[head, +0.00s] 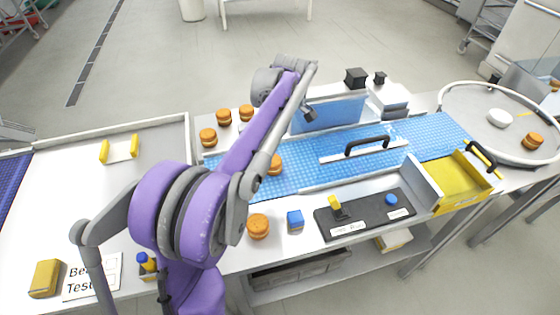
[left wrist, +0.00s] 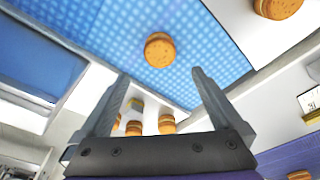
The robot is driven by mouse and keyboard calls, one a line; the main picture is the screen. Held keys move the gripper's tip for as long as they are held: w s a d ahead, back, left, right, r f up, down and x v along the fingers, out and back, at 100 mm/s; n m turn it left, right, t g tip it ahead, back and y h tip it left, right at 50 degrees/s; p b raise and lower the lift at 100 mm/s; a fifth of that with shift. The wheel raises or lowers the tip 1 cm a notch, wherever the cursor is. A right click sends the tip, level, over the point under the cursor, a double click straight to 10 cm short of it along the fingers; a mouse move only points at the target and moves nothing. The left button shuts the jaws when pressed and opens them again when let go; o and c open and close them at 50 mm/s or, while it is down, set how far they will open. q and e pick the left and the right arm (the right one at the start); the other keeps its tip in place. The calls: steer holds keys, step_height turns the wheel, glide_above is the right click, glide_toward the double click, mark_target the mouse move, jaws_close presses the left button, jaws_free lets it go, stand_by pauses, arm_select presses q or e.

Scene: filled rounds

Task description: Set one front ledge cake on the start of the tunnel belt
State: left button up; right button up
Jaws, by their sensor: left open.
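My left gripper (left wrist: 160,74) is open and empty in the left wrist view, its fingers pointing towards the blue belt. One round brown cake sits on the belt (head: 228,182). This belt cake (head: 275,164) is partly behind my arm; in the left wrist view it (left wrist: 160,50) lies beyond the fingertips, apart from them. A front ledge cake (head: 258,226) stands on the white ledge nearer me. My right gripper is not in view.
Three cakes (head: 223,117) stand on the back ledge. A blue cube (head: 295,220) and a dark control plate (head: 365,222) lie right of the front cake. A yellow bin (head: 460,182) and a round turntable (head: 455,100) are farther right. The left white tabletop (head: 60,200) is mostly clear.

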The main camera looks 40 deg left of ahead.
arm_select(q)
steer(key=s+d+f+m+t, duration=0.1)
steer(key=s+d+m, duration=0.3)
steer(key=s+d, duration=0.1)
steer(key=s+d+f+m+t, duration=0.1)
steer(key=s+d+m+t, duration=0.1)
steer(key=s+d+m, duration=0.2)
steer(key=s+d+f+m+t+h, duration=0.1)
steer(key=s+d+m, duration=0.4)
steer(key=d, duration=0.2)
steer(key=shift+s+f+m, duration=0.15)
steer(key=shift+s+m, duration=0.15)
steer(key=s+d+f+m, duration=0.1)
steer(key=s, duration=0.1)
steer(key=s+d+f+m+t, duration=0.1)
steer(key=s+f+m, duration=0.1)
steer(key=s+d+f+m+t, duration=0.1)
steer(key=s+m, duration=0.1)
steer(key=shift+d+f+h, duration=0.35)
steer(key=shift+h, duration=0.05)
steer(key=shift+s+d+f+m, duration=0.1)
steer(key=shift+m, duration=0.2)
